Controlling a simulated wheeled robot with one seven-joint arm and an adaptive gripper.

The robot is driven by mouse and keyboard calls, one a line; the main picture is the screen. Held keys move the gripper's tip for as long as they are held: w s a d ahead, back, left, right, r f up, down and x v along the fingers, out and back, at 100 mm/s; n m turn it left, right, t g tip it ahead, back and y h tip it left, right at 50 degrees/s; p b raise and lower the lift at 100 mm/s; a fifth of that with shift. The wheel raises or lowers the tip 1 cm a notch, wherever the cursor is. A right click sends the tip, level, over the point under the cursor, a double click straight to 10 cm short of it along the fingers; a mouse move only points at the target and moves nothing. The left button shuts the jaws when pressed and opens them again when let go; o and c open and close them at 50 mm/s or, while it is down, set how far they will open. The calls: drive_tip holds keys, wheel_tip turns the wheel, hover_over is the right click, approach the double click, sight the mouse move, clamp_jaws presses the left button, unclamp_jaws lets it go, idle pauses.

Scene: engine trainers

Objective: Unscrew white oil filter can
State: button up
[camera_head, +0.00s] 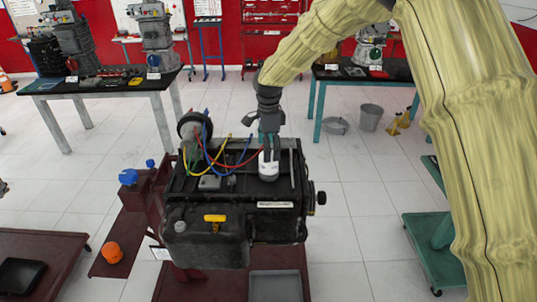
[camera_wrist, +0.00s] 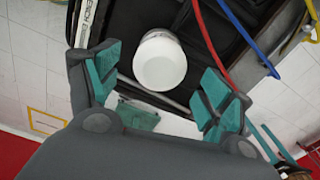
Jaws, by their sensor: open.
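The white oil filter can (camera_head: 269,166) stands on top of the black engine (camera_head: 240,205) in the head view. In the wrist view the white can (camera_wrist: 160,63) shows as a rounded white cap ahead of and between the spread fingers. My gripper (camera_head: 268,142) is right above the can in the head view, pointing down. In the wrist view my gripper (camera_wrist: 158,90) is open, with teal pads on both fingers. Clear gaps show between the can and each finger, and nothing is held. The can's base is mostly hidden.
Red, blue and yellow wires (camera_head: 215,150) arch over the engine left of the can. The engine sits on a dark red stand (camera_head: 150,205). A grey tray (camera_head: 276,286) lies below. Work tables (camera_head: 100,88) stand behind, and white floor is open to the right.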

drive_tip(key=shift+f+p, duration=0.85)
drive_tip(key=shift+f, duration=1.45)
drive_tip(key=shift+c, duration=0.3)
drive_tip(key=c, duration=1)
